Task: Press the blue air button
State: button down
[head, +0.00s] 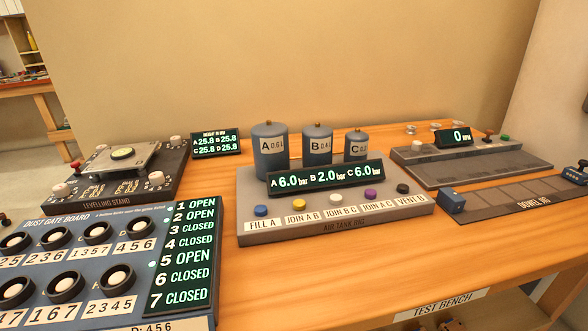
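The blue button (261,211) sits at the left end of the button row on the grey air tank rig (330,226), above a label reading FILL A. To its right are an orange button (300,204), a white button (336,199), a purple button (371,194) and a black button (403,188). Three blue-grey tanks, A (269,160), B (317,158) and C (356,150), stand behind a display (325,177) reading A 6.0, B 2.0, C 6.0 bar. My gripper is not in view.
The wooden test bench (300,290) holds a dust gate board (100,265) at front left. A levelling stand (120,165) is behind it. A unit with an RPM display (455,137) and a dowel jig (520,198) are at right. Bare wood lies in front of the rig.

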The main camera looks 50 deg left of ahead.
aim_at(260, 211)
jog(key=u, duration=1)
